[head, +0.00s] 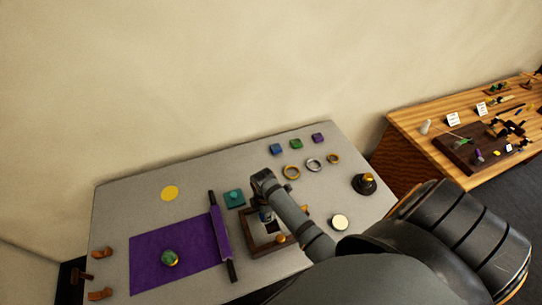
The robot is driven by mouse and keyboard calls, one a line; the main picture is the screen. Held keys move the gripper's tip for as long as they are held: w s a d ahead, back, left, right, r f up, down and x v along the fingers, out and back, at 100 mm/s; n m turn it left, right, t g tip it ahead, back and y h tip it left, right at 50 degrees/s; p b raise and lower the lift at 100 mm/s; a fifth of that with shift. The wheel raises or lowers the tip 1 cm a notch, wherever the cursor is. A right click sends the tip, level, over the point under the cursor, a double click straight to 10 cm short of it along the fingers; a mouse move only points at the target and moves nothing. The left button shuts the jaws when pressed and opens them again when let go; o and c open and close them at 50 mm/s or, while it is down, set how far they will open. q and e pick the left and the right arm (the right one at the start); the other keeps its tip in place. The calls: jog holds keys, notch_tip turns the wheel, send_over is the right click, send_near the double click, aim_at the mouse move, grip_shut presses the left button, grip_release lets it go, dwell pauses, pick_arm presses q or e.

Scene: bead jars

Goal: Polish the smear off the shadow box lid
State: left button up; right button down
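A wooden-framed box (255,246), which looks like the shadow box, sits on the grey table right of the purple mat. Its inside shows dark and pale patches, and a small orange-brown knob (281,239) is at its front. My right arm comes in from the lower right and bends down over the box. The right gripper (266,217) is above or at the box's left-middle part, mostly hidden by its own arm, so its fingers are unclear. I cannot make out a smear. A teal square pad (234,198) lies just behind and left of the box. My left gripper is not in view.
A purple mat (150,275) bears a green ball (170,258); a dark-ended roller (222,235) lies at its right edge. A yellow disc (170,193), rings (314,165), small blocks (296,144), a white-topped disc (340,222) and a black piece (364,184) surround the box.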

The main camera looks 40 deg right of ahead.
jog(key=shift+r, duration=0.1)
dwell(0.5)
jog(key=shift+r, duration=3.45)
jog(key=shift+s+f, duration=0.1)
